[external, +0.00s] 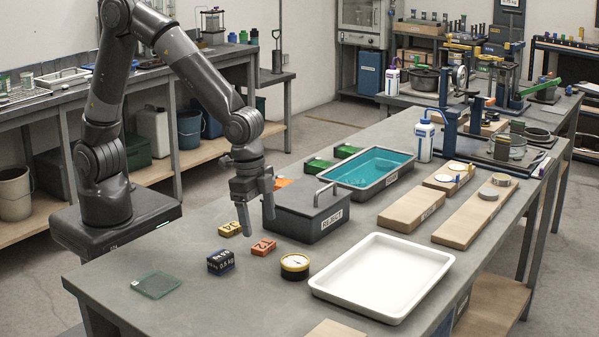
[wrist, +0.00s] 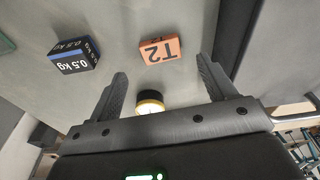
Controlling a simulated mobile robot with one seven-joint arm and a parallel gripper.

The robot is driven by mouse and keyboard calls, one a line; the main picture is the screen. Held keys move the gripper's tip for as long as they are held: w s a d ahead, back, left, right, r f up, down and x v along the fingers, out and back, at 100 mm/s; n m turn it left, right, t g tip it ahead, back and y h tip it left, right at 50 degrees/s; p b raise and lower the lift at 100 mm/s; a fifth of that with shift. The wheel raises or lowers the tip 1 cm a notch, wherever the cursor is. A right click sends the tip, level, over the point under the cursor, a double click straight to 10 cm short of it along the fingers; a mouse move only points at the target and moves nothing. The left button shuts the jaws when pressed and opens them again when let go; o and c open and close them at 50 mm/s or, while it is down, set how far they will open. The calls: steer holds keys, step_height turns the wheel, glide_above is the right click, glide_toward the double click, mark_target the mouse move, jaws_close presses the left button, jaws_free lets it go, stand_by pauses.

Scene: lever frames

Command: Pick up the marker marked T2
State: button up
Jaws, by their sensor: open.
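The marker marked T2 is a small orange block (external: 263,247) lying on the grey bench. In the wrist view the T2 marker (wrist: 161,50) shows its dark lettering upside down, just beyond the fingertips and between their lines. My gripper (external: 258,226) points down above the bench, beside the marker and in front of the grey REJECT box. In the wrist view my gripper (wrist: 161,70) has its two fingers wide apart with nothing between the tips. The marker is clear of both fingers; the exact height gap cannot be told.
A dark 0.5 kg block (external: 221,261) and a yellow marker (external: 229,229) lie close to the T2 marker. A round yellow-rimmed gauge (external: 294,266) sits to its right. The REJECT box (external: 310,222) stands close behind. A white tray (external: 382,277) lies further right. The front left bench is mostly clear.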

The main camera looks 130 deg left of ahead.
mark_target(264, 244)
steer(key=f, duration=0.5)
steer(key=shift+w+a+f, duration=0.15)
steer(key=shift+w, duration=0.2)
steer(key=shift+c, duration=0.6)
steer(key=c, duration=0.9)
steer(key=shift+c, duration=0.2)
steer(key=shift+r, duration=0.2)
